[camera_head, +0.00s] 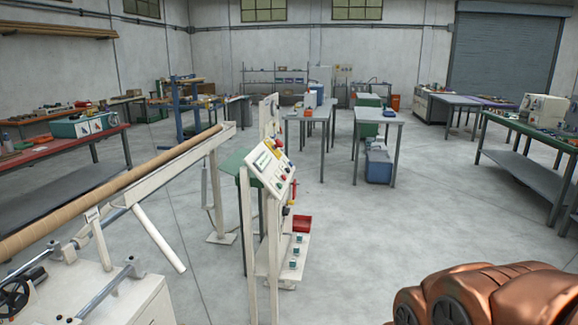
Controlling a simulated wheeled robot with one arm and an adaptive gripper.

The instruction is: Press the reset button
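The control panel (270,167) of the winder stands near the middle of the head view, on a pale frame. Its sloped white face carries a small green display (263,160) and several small buttons. A red button (279,143) shows at the upper edge and another red one (284,178) lower right. Labels are too small to read, so I cannot tell which is the reset button. My gripper is not in view. Only a copper-coloured part of my arm shows at the lower right, well apart from the panel.
A long brown tube (110,190) lies along the white winder beam on the left. A low shelf with small switches (297,250) and a red bin (302,224) sits below the panel. Grey tables (380,116) stand behind. The floor (400,230) right of the panel is clear.

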